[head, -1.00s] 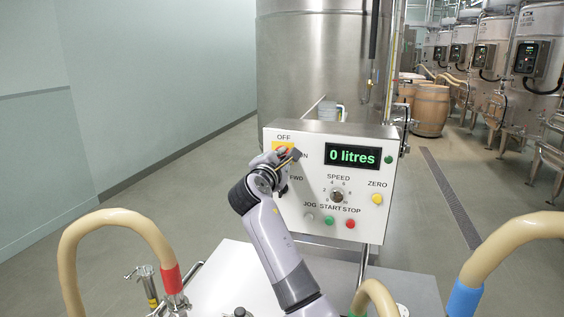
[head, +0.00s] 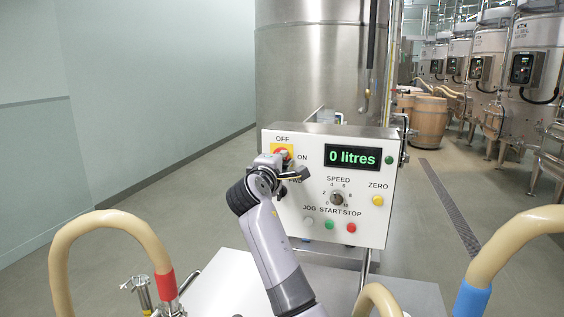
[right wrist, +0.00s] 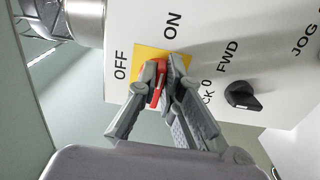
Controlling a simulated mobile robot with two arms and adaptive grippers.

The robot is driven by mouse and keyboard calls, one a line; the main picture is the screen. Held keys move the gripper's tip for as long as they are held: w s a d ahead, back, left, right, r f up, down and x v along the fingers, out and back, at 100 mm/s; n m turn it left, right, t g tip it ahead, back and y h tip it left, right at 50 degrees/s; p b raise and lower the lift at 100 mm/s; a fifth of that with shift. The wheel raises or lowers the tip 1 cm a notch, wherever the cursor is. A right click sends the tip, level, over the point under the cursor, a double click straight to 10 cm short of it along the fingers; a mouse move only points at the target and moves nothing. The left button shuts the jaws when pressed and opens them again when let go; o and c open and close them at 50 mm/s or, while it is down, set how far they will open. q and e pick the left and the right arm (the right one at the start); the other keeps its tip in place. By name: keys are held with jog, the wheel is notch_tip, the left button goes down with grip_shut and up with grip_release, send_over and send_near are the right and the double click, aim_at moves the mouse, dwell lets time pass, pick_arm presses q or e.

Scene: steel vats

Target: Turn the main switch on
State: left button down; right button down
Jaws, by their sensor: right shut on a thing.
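The main switch is a red handle on a yellow plate (head: 276,149) at the upper left of the white control panel, with OFF above it and ON to its right. My right gripper (head: 283,163) is at the switch and partly covers it. In the right wrist view, my right gripper (right wrist: 163,82) is shut on the red handle (right wrist: 157,92) in front of the yellow plate (right wrist: 147,52). The visible part of the handle seems to run along the ON direction, but the fingers hide much of it. The display (head: 352,158) reads 0 litres. My left gripper is out of view.
The panel also carries a speed knob (head: 337,198), a yellow ZERO button (head: 377,201) and small START and STOP buttons. A black FWD selector (right wrist: 243,96) is close to the gripper. Beige hoses (head: 100,222) curve up in front. A steel vat (head: 305,70) stands behind.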

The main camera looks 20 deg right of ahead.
jog(key=shift+f, duration=0.2)
jog(key=c, duration=1.7)
grip_release()
jog(key=shift+r, duration=0.15)
jog(key=shift+s, duration=0.1)
jog(key=v, duration=1.2)
